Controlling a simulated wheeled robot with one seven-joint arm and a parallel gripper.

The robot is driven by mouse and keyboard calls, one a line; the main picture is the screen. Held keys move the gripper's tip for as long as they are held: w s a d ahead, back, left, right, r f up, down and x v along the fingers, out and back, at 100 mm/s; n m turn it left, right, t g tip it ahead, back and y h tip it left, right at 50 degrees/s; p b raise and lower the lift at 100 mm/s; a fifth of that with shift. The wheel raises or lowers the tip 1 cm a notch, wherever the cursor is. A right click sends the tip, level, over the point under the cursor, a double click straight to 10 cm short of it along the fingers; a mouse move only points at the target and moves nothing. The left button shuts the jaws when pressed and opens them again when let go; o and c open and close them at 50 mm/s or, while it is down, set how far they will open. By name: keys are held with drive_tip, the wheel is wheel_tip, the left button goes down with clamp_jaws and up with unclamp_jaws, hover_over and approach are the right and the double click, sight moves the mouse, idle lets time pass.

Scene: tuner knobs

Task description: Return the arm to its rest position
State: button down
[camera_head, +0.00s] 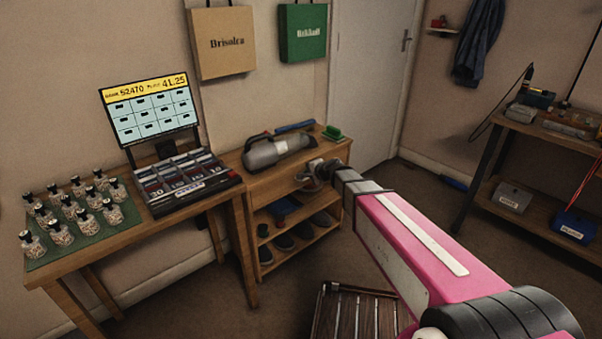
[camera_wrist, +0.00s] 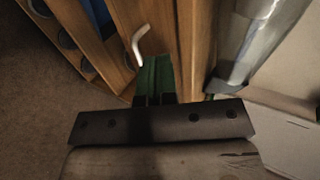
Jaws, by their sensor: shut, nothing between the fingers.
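My pink arm (camera_head: 415,245) reaches from the lower right of the head view toward the wooden shelf unit (camera_head: 262,206). My gripper (camera_head: 312,177) is at the arm's far end, in front of the shelf unit's upper right part; its fingers are small and hard to make out there.
A grey handheld vacuum (camera_head: 278,150) and green brush (camera_head: 333,133) lie on the shelf unit. Left is a table with a till (camera_head: 178,180), screen (camera_head: 150,108) and several small jars. A slatted stool (camera_head: 350,315) stands below my arm. A workbench (camera_head: 550,135) is at right. Floor between is open.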

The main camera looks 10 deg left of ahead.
drive_tip(key=f+v, duration=0.1)
drive_tip(key=v, duration=0.7)
drive_tip(key=s+d+f+n+g+h, duration=0.2)
drive_tip(key=s+d, duration=0.3)
drive_tip(key=d, duration=0.5)
drive_tip(key=s+d+f+n+g+h, duration=0.2)
drive_tip(key=s+d, duration=0.4)
drive_tip(key=d, duration=0.5)
drive_tip(key=s+d+f+n+g+h, duration=0.3)
drive_tip(key=s+d+f+h, duration=0.2)
drive_tip(key=d, duration=0.6)
drive_tip(key=shift+s+h, duration=0.3)
drive_tip(key=shift+s, duration=0.45)
